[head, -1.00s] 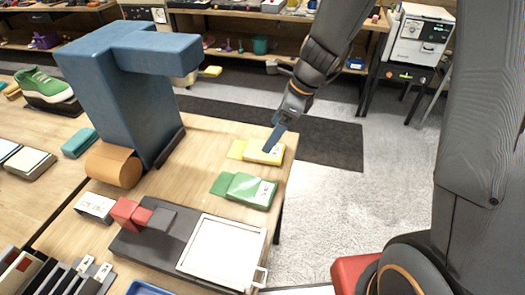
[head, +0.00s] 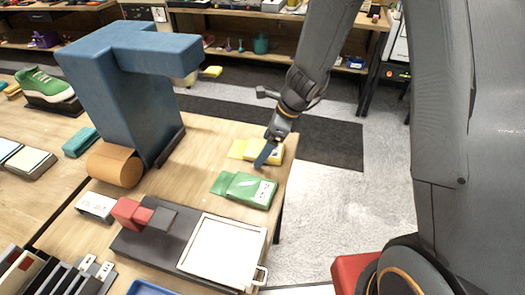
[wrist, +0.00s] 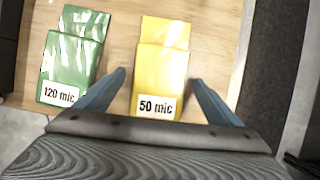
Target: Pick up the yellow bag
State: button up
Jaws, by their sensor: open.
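The yellow bag (head: 240,149) lies flat near the table's right edge, partly hidden behind my gripper in the head view. In the wrist view the yellow bag (wrist: 162,72) lies ahead between my fingertips and carries a white "50 mic" label. My gripper (head: 262,160) is over the bag in the head view. In the wrist view my gripper (wrist: 157,76) is open, with one blue finger on each side of the bag's label end. I cannot tell how high the fingers are above the table.
A green bag (head: 248,189) labelled "120 mic" lies beside the yellow one; it also shows in the wrist view (wrist: 70,65). A grey device with a white plate (head: 222,250) and a large blue block-shaped stand (head: 125,90) are on the table (head: 205,140). Floor lies beyond its right edge.

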jog(key=shift+f, duration=0.15)
jog(key=shift+c, duration=0.5)
jog(key=c, duration=1.1)
